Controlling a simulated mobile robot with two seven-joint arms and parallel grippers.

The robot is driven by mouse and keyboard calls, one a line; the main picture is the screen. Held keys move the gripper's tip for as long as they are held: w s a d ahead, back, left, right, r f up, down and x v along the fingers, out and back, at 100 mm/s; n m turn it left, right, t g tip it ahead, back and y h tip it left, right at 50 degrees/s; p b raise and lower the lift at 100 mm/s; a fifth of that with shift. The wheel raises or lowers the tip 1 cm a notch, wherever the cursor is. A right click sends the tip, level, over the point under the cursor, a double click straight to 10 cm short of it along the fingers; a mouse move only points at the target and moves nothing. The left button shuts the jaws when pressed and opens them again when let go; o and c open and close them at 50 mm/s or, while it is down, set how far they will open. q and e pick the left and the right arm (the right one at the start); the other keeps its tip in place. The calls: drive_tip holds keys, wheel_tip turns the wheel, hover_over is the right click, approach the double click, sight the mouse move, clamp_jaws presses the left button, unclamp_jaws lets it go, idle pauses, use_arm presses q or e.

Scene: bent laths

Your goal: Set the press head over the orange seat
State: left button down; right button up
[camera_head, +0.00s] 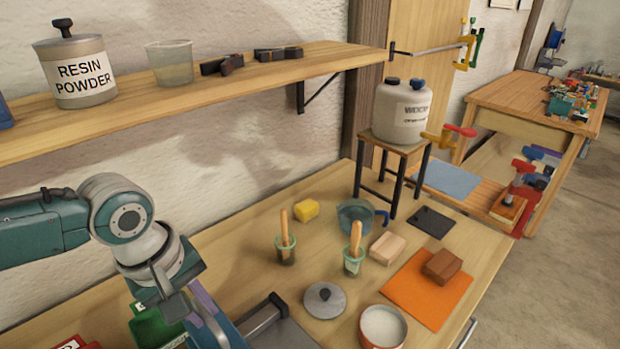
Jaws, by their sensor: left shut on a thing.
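My left gripper (176,303) is low at the left, pointing down. It is shut on a blue and purple bar-like part (207,306), which slants down to the right; its lower end runs into a blue body at the bottom edge. I cannot tell whether this part is the press head. An orange mat (408,297) lies on the right of the bench, with a brown wooden block (442,266) on it. It is the clearest orange surface, well apart from my gripper. I cannot make out a separate orange seat. My right gripper is not in view.
A pale block (387,248), a blue-grey pan (356,215) and a stool (398,150) bearing a canister are behind. A shelf (190,92) overhangs the left.

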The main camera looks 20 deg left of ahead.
use_arm(q)
drive_tip(key=s+a+p, duration=0.3)
drive_tip(key=s+p, duration=0.1)
drive_tip(key=s, duration=0.4)
drive_tip(key=shift+s+a, duration=0.2)
drive_tip(key=shift+s, duration=0.05)
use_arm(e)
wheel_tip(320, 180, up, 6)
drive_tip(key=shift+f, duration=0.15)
use_arm(q)
drive_tip(key=c, duration=0.8)
unclamp_jaws()
drive_tip(key=shift+c, duration=0.2)
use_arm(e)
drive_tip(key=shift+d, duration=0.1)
